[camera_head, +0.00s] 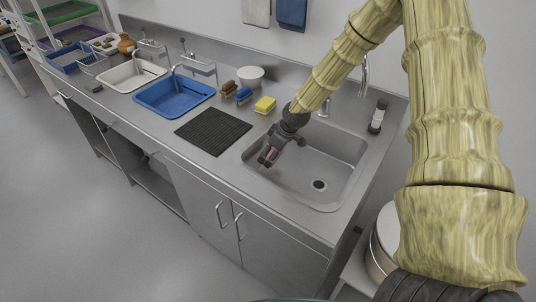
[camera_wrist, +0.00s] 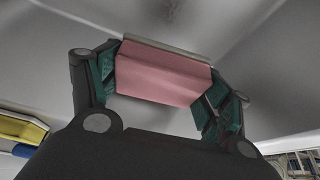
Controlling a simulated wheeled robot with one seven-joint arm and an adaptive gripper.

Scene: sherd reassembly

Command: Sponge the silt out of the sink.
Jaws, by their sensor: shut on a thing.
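My gripper (camera_head: 270,156) is down in the left part of the steel sink (camera_head: 341,158). It is shut on a pink sponge (camera_wrist: 160,74), which sits between the two fingers in the wrist view. In the head view only a small dark pink part of the sponge (camera_head: 272,153) shows. The sponge has a greyish strip along its far edge in the wrist view. The sink's drain (camera_head: 319,184) is to the right of my gripper. Grey smudges show on the basin in the wrist view, but I cannot tell silt from shadow. Whether the sponge touches the basin is unclear.
A black ribbed mat (camera_head: 213,131) lies left of the sink. A blue tub (camera_head: 174,95) is further left. The tap (camera_head: 364,75) and a bottle (camera_head: 378,115) stand behind the sink.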

